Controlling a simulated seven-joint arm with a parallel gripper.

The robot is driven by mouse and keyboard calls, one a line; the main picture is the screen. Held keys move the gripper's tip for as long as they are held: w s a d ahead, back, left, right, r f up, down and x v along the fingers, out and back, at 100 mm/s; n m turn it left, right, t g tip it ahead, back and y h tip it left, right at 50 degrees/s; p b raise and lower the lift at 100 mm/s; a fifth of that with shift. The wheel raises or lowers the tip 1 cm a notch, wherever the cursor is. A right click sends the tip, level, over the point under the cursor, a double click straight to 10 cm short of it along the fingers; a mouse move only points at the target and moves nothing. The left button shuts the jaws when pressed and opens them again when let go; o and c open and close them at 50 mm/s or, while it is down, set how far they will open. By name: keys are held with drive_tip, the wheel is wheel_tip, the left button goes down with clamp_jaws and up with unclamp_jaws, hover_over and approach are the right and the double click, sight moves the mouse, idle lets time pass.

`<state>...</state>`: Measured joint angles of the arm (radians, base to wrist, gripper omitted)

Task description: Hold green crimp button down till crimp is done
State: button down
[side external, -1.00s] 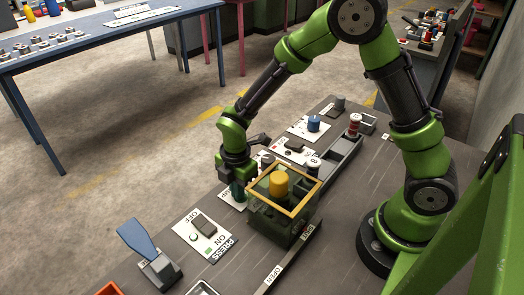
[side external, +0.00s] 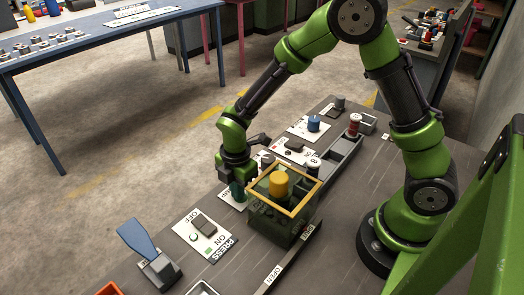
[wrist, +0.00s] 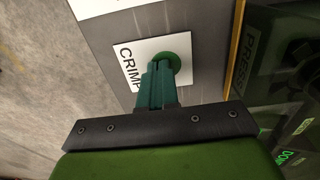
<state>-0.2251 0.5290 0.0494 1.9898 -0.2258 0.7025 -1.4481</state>
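The green crimp button (wrist: 180,58) sits on a white plate lettered CRIMP (wrist: 128,62) in the wrist view. My gripper (wrist: 160,72) has its teal fingers together, with nothing seen between them. The fingertips overlap the left part of the button in this view; whether they press it down is hard to tell. In the side view my gripper (side external: 238,192) points down at the white plate (side external: 230,203), and its fingers hide the button. Right beside it stands the clear, yellow-rimmed press box (side external: 290,210), with a yellow cylinder (side external: 279,183) at its top.
An ON/OFF switch panel (side external: 203,235) and a blue-handled lever (side external: 138,238) are nearer the camera. Behind the box are a tray with spools (side external: 345,150) and a blue knob (side external: 313,123). Green lettering (wrist: 285,157), partly cut off, shows in the dark box in the wrist view.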

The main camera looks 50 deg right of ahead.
drive_tip(key=shift+s+d+f, duration=0.15)
drive_tip(key=shift+s+f, duration=0.25)
drive_tip(key=shift+s, duration=0.05)
wheel_tip(320, 180, up, 15)
drive_tip(key=shift+w, duration=0.45)
drive_tip(key=s+d+r+m+t+y, duration=0.1)
drive_tip(key=s+d+r+m+t, duration=0.2)
drive_tip(key=m, duration=0.8)
drive_tip(key=s+d+r+m+t+y, duration=0.1)
drive_tip(key=s+d+r+m+t, duration=0.2)
drive_tip(key=s+r+m, duration=0.4)
drive_tip(key=s+m+t, duration=0.1)
drive_tip(key=s+m, duration=0.2)
drive_tip(key=m, duration=0.1)
drive_tip(key=shift+s+d, duration=0.35)
drive_tip(key=shift+s, duration=0.05)
drive_tip(key=shift+a, duration=0.1)
